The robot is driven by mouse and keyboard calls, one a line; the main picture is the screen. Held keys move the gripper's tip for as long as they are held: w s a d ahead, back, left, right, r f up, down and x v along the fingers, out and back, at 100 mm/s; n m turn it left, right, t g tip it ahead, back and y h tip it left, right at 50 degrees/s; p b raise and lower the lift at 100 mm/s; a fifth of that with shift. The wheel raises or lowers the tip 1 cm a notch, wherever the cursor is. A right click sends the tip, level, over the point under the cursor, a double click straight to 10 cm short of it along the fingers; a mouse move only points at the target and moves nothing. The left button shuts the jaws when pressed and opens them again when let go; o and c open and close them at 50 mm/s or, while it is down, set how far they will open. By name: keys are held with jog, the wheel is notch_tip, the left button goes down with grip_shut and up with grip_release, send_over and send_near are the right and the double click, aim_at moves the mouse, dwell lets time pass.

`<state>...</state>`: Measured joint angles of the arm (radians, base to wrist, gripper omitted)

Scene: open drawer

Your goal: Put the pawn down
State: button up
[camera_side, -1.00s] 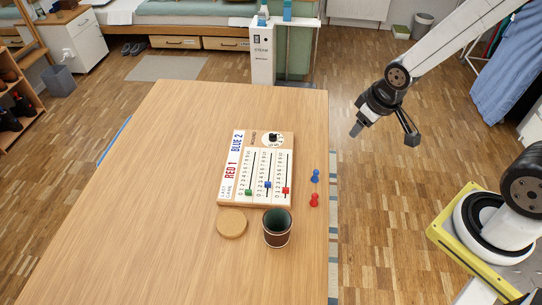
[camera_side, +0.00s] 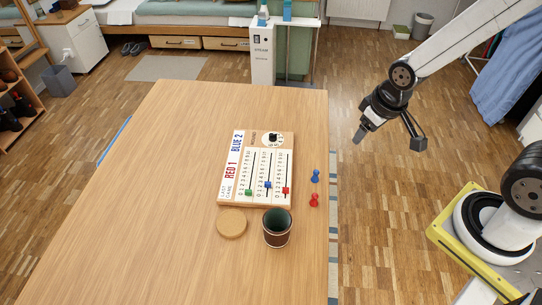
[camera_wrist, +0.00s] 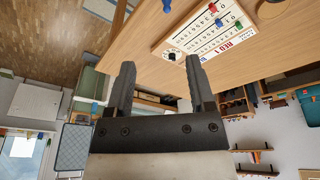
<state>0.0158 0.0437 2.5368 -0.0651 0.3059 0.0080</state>
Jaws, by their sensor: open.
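A blue pawn (camera_side: 315,176) and a red pawn (camera_side: 314,200) stand on the wooden table near its right edge, just right of the scoreboard. A blue pawn also shows at the top of the wrist view (camera_wrist: 167,6). My gripper (camera_side: 388,140) is off the table's right side, above the floor. Its jaws are spread wide and hold nothing. In the wrist view, the gripper's two fingers (camera_wrist: 160,66) are apart with nothing between them.
The scoreboard (camera_side: 233,180) has coloured sliders and a black dial (camera_side: 272,138). A dark cup (camera_side: 277,230) and a round wooden disc (camera_side: 232,224) stand in front of it. The table (camera_side: 160,220) is clear on its left.

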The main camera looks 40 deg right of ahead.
jog(key=w+d+f+n+t, duration=0.1)
jog(key=w+d+f+n, duration=0.15)
jog(key=w, duration=0.35)
jog(key=n+y, duration=0.6)
jog(key=n, duration=0.2)
send_over(317, 170)
jog(key=s+d, duration=0.1)
jog(key=d, duration=0.3)
jog(key=shift+t, duration=0.3)
jog(key=f, duration=1.6)
jog(key=shift+s+a+f, duration=0.15)
jog(key=shift+s+f, duration=0.05)
jog(key=shift+s+a+f+y, duration=0.25)
jog(key=shift+s+f+y, duration=0.15)
jog(key=shift+f, duration=0.15)
jog(key=shift+x, duration=1.3)
jog(key=shift+x, duration=2.65)
